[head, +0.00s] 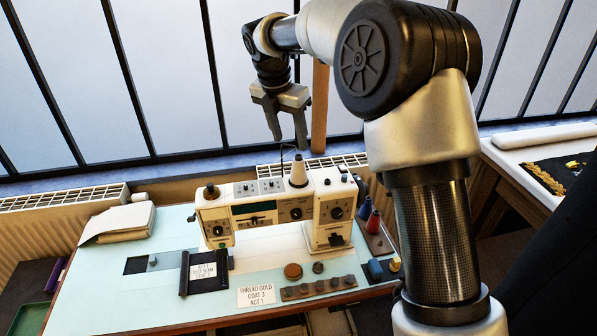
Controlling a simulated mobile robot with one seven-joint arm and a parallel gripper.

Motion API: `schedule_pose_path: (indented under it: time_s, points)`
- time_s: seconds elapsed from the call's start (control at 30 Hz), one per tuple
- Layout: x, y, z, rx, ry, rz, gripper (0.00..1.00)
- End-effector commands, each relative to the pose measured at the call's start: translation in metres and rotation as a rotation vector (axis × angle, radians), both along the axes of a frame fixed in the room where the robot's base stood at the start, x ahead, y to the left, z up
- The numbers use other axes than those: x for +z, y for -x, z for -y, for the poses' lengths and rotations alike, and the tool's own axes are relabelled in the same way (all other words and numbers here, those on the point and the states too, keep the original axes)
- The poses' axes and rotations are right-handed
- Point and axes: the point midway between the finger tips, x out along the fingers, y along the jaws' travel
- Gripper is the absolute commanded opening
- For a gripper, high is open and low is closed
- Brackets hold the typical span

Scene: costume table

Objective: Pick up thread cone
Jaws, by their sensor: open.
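A pale thread cone (298,171) stands upright on top of the cream sewing machine (273,212), right of its middle. A thin dark wire guide (283,152) rises beside it. My gripper (288,141) points down with its two fingers apart and nothing visible between them. It appears above the cone and slightly left of it in the picture, apart from it. The exact distance in depth cannot be told. Smaller red and blue cones (372,221) stand on a dark rack to the right of the machine.
The machine stands on a pale blue table (90,290). A folded cloth stack (122,222) lies at the left. A dark strip with a label (203,271), a lettered card (257,296) and a row of buttons (318,288) lie in front. A window and a wooden post (320,105) are behind.

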Motion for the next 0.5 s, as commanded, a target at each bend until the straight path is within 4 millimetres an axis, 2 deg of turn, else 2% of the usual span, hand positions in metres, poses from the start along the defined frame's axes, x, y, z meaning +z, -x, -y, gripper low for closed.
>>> schedule_pose_path:
  time_s: [0.03,0.2,0.5]
  points:
    - [-0.011,-0.002,0.002,-0.001,0.001,-0.003,0.51]
    - [-0.033,-0.008,0.006,0.0,0.001,-0.001,0.51]
    - [-0.048,-0.015,0.012,-0.002,0.0,0.0,0.51]
